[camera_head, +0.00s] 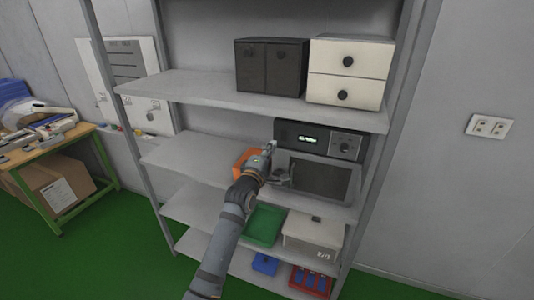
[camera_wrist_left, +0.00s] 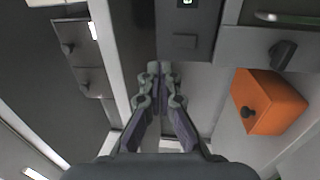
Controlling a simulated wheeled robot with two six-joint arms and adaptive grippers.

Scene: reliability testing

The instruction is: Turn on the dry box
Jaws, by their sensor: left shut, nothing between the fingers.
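My left gripper (camera_head: 271,149) is at the panel's left end, shut and empty. In the left wrist view the closed fingertips (camera_wrist_left: 160,68) point at the dark panel (camera_wrist_left: 203,20), near a small square button (camera_wrist_left: 184,42). I cannot tell whether they touch it. The green display is at the top edge there. My right gripper is not in view.
An orange box (camera_head: 241,160) stands left of the dry box, partly behind my arm; it also shows in the left wrist view (camera_wrist_left: 265,102). Black drawers (camera_head: 270,66) and white drawers (camera_head: 349,72) stand on the shelf above. Below are a green tray (camera_head: 265,226) and a pale box (camera_head: 314,232).

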